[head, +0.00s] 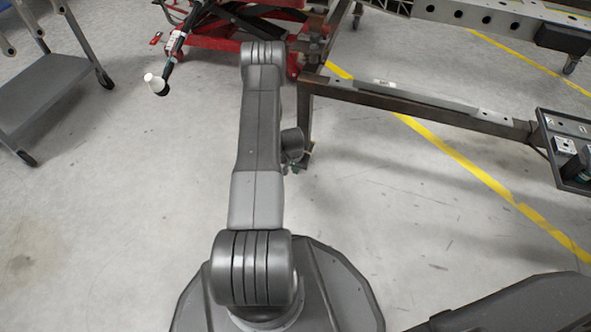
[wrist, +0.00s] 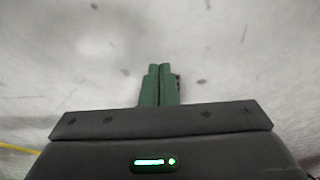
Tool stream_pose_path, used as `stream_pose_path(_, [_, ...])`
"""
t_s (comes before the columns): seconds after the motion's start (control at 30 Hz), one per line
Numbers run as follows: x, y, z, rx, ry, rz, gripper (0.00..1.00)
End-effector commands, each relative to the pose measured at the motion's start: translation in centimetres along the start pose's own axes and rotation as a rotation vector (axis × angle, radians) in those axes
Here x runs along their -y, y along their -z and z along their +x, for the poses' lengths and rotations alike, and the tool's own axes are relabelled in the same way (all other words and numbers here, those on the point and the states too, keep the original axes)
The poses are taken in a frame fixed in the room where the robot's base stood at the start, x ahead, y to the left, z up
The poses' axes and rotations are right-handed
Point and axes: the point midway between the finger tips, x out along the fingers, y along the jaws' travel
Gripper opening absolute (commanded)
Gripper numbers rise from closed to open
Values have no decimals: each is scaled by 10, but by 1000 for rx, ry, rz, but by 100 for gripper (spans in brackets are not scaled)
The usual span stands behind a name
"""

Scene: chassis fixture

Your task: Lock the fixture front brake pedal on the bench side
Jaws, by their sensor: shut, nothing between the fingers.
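The fixture is a dark metal frame (head: 420,100) in the head view, with a front leg (head: 305,115) just right of my arm. My arm reaches away from me, and its far end and wrist partly cover the foot of that leg. I cannot make out a brake pedal or caster there. My gripper (wrist: 158,68) shows in the wrist view as two green fingers pressed together, with nothing held, pointing at pale floor. A small dark reddish bit (wrist: 178,85) shows beside the right finger, too small to identify.
A grey wheeled cart (head: 50,85) stands at the left. A red lift (head: 215,35) is at the back, with a black pole-like tool (head: 172,50) in front of it. A dark tool tray (head: 565,150) is at the right. A yellow line (head: 470,170) crosses otherwise clear floor.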

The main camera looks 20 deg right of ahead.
Motion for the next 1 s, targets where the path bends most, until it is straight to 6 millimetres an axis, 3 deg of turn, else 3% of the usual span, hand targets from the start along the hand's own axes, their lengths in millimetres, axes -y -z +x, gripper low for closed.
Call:
stream_pose_path(0.37, [0, 2, -5, -1, 0, 0, 0])
stream_pose_path(0.6, [3, 12, -48, -3, 1, -1, 0])
stream_pose_path(0.8, [2, -12, -88, 1, 0, -5, 0])
stream_pose_path(1.0, [2, -28, -112, 1, 0, -3, 0])
